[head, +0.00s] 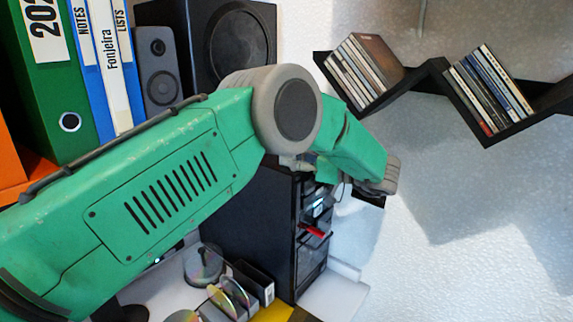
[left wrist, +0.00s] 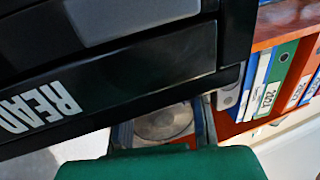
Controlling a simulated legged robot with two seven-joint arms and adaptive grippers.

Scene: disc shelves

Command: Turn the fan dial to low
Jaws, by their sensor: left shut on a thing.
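A black tower case (head: 250,225) stands behind my left arm, its narrow front facing right. A small lit spot (head: 318,207) and a red part (head: 315,232) show on that front. I cannot make out the fan dial. My left gripper (head: 340,188) is mostly hidden behind the green forearm, close to the upper front of the tower. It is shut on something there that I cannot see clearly. In the left wrist view a dark panel with white "READ" lettering (left wrist: 40,108) fills the upper left. My right gripper is not in view.
Black zigzag shelves (head: 435,68) with disc cases hang on the right wall. Binders (head: 105,65) and black speakers (head: 240,45) stand at the upper left. Loose discs (head: 203,262) lie in front of the tower. The wall at lower right is clear.

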